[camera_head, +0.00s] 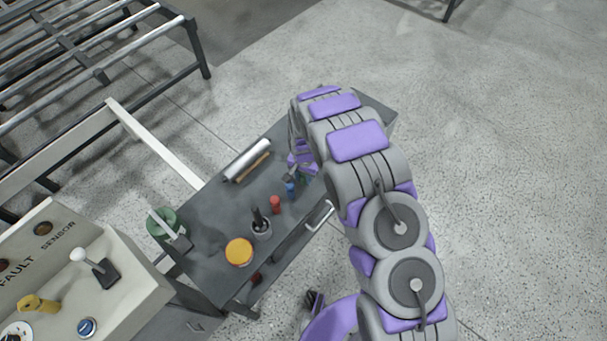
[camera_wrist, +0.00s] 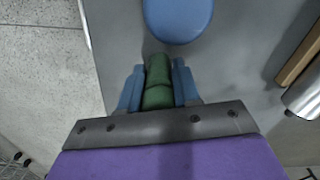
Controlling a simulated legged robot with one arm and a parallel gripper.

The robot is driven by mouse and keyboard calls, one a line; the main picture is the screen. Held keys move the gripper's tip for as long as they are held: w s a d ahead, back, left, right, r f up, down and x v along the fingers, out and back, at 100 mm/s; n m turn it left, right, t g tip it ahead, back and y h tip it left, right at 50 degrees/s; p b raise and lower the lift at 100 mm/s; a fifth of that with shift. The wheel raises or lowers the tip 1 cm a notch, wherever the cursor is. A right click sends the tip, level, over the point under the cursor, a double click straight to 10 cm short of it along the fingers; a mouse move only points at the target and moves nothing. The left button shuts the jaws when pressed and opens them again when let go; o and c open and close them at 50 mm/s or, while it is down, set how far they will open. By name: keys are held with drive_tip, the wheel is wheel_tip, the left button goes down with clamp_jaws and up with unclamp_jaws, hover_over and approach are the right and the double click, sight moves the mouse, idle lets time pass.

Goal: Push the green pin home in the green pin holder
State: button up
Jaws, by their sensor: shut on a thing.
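My gripper (camera_wrist: 159,82) is shut on the green pin (camera_wrist: 158,97), which sits between the two blue finger pads. The pin shows as two rounded green parts with a seam between them; I cannot tell whether one part is the green holder. In the head view my gripper (camera_head: 297,176) is low over the far part of the dark table, mostly hidden by my arm. A bit of green (camera_head: 304,182) shows below it. How deep the pin sits is hidden.
A blue pin (camera_head: 290,190) stands close beside my gripper; its round top (camera_wrist: 180,18) shows in the wrist view. A red pin (camera_head: 275,204), a dark cup (camera_head: 261,228) and a yellow-lidded jar (camera_head: 239,252) stand nearer. A silver roll (camera_head: 247,160) lies to the left.

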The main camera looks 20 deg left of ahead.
drive_tip(key=o, duration=1.1)
drive_tip(key=shift+r, duration=0.1)
drive_tip(key=shift+r+p, duration=1.25)
drive_tip(key=shift+r, duration=7.25)
